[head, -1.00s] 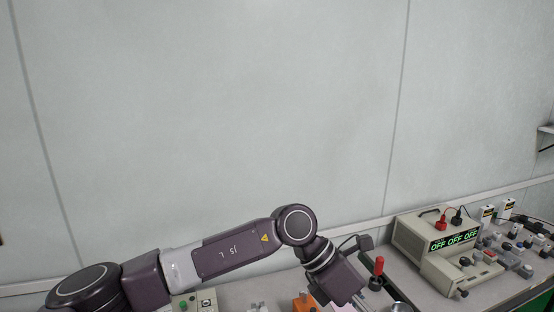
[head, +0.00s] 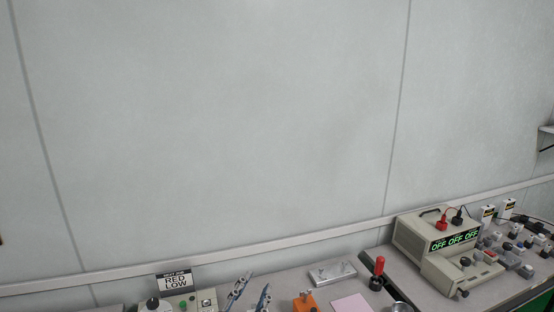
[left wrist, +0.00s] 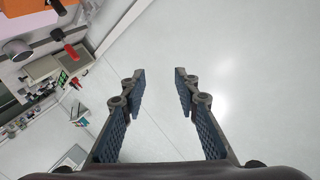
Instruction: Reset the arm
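The left gripper's two fingers (head: 252,291) rise into the head view at the bottom edge, left of centre, apart from each other. In the left wrist view the left gripper (left wrist: 160,78) is open, with nothing between its padded fingers; only pale wall lies behind them. The rest of my left arm is outside the head view. My right arm and right gripper show in neither view.
A bench (head: 287,281) runs along the wall. It bears a power supply (head: 437,245) reading OFF, a red-handled tool (head: 379,266), a metal block (head: 333,272), an orange device (head: 305,302), a pink pad (head: 352,304) and a sign (head: 174,281). The space above is clear.

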